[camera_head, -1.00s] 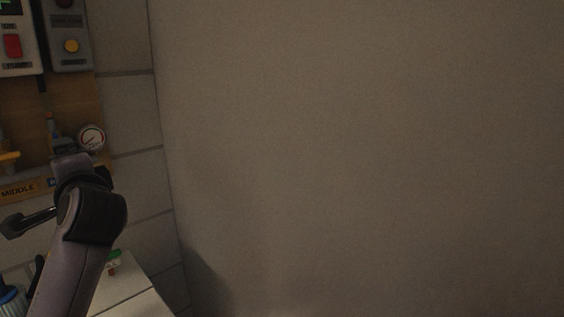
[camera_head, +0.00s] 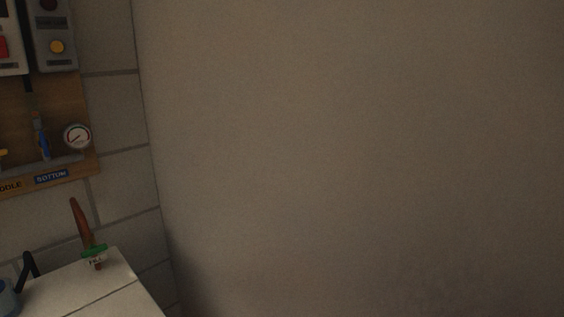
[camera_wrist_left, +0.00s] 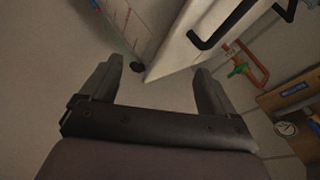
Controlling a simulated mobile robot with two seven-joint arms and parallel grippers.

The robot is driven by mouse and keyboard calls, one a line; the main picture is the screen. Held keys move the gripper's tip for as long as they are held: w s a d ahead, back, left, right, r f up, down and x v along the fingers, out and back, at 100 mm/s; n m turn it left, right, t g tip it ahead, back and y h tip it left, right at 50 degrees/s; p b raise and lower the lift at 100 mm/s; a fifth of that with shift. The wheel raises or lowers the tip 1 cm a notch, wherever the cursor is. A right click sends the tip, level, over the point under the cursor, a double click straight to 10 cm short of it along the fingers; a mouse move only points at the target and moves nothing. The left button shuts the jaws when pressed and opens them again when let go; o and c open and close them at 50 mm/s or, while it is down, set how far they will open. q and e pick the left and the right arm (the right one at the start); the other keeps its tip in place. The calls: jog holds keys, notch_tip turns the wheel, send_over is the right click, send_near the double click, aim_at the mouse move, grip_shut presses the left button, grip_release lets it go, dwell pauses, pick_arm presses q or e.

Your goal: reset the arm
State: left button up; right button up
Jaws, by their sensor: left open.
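My left gripper (camera_wrist_left: 158,88) shows in the left wrist view with its two fingers spread apart and nothing between them. It hangs in free space, with the plain floor or wall behind it and a white surface beyond the fingertips. My left arm and gripper are out of the head view. My right gripper is in neither view.
Plain wall (camera_head: 350,150) fills the rest.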

pick_arm(q)
jog(key=s+d+f+n+g+h, duration=0.25)
jog(key=s+d+f, duration=0.2)
jog(key=s, duration=0.45)
jog(key=s+d+f+n+g+h, duration=0.2)
jog(key=s+d+f+h, duration=0.15)
jog(key=s+f, duration=0.35)
jog(key=w+d+f+t, duration=0.2)
jog(key=w+f+t, duration=0.3)
jog(key=f+t, duration=0.1)
jog(key=shift+d+f+m+t+h, duration=0.35)
jog(key=shift+f+m+h, duration=0.1)
jog(key=shift+f, duration=0.25)
